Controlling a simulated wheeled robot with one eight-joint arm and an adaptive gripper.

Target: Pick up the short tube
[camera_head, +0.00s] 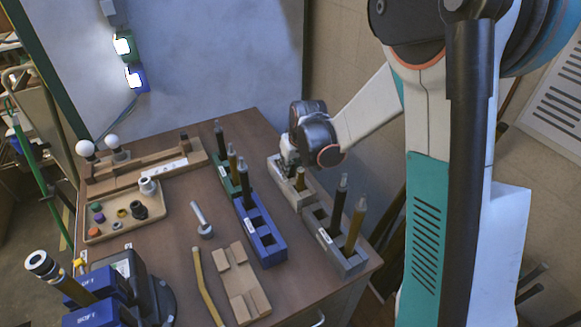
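A short brass tube (300,179) stands upright in a pale rack (306,202) near the table's back right. My gripper (289,168) points down over this rack, just left of the brass tube. Its fingers are small, dark and partly hidden, so I cannot tell whether they are open or around something. A dark shape beneath the gripper may be another tube. Longer tubes stand in other racks: a black tube (339,208) and a brass tube (354,226) in the grey rack (349,263), and a black tube (243,183) at the blue rack (271,256).
A green rack (226,178) adjoins the blue one. A parts tray (106,231) with bulbs behind is at left. Some table between tray and racks is clear.

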